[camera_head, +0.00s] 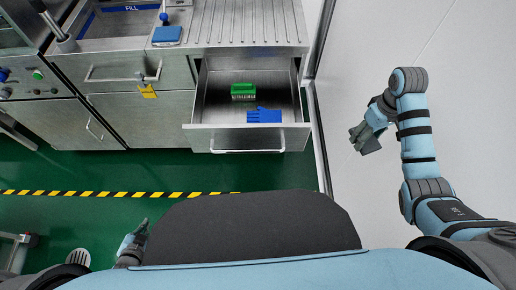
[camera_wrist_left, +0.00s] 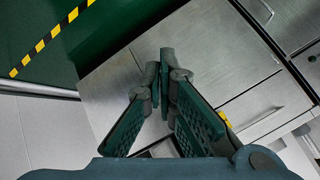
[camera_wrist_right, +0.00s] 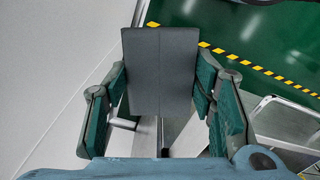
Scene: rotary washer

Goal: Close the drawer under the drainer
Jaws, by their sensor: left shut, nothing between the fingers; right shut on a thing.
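The metal drawer (camera_head: 222,115) under the ribbed drainer (camera_head: 245,22) is pulled open. Its front carries a bar handle (camera_head: 248,151). A green brush (camera_head: 243,91) and a blue glove-like item (camera_head: 264,116) lie inside. Part of the open drawer also shows at the right edge of the right wrist view (camera_wrist_right: 285,122). My left gripper (camera_head: 141,229) is low at the left, apart from the drawer; in the left wrist view its fingers (camera_wrist_left: 164,70) are together and empty. My right gripper (camera_head: 366,138) is right of the drawer, shut on a flat dark grey block (camera_wrist_right: 160,70).
A closed drawer (camera_head: 120,72) and cabinet doors (camera_head: 145,120) stand left of the open drawer. A sink marked FILL (camera_head: 125,22) is above. A yellow item (camera_head: 148,91) hangs near the closed drawer's handle. Green floor with a yellow-black stripe (camera_head: 110,193) lies free in front.

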